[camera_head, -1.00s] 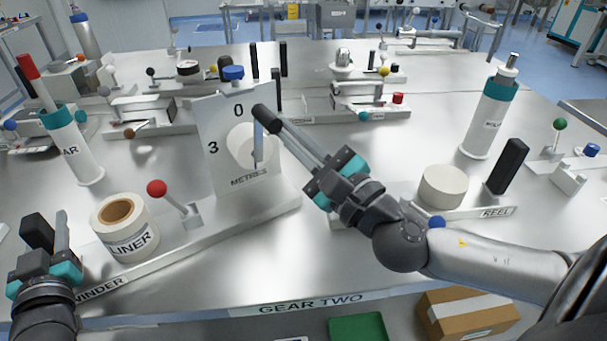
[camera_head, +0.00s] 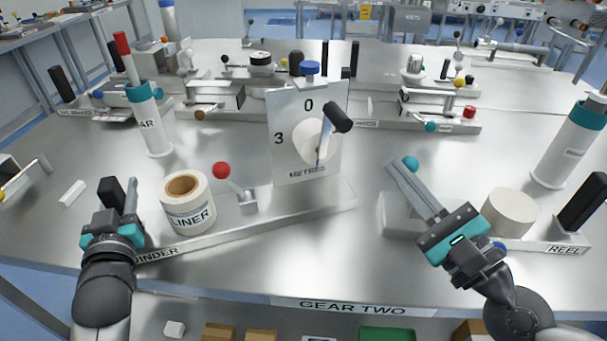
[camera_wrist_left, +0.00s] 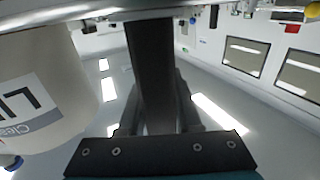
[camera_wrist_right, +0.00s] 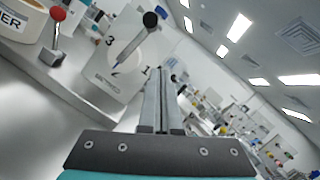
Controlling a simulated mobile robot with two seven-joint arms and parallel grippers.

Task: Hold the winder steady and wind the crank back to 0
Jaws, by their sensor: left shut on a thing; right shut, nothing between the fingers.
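The winder (camera_head: 300,210) is a long pale base with a white METRES dial plate (camera_head: 285,160) showing 0 and 3. The crank arm (camera_head: 327,138) points up and slightly right, to the right of the 0. Its black handle (camera_head: 338,117) sticks out towards me, and shows in the right wrist view (camera_wrist_right: 150,20). My left gripper (camera_head: 128,207) is shut on the winder's black upright post (camera_head: 109,193), which fills the space between its fingers in the left wrist view (camera_wrist_left: 150,70). My right gripper (camera_head: 397,170) is shut and empty, right of the dial and apart from the handle.
The LINER roll (camera_head: 188,217) and a red-ball lever (camera_head: 222,170) stand on the winder. The REEL unit (camera_head: 540,245) with a white roll (camera_head: 510,212) is at right, close to my right gripper. A tall teal-topped bottle (camera_head: 570,145) stands behind it.

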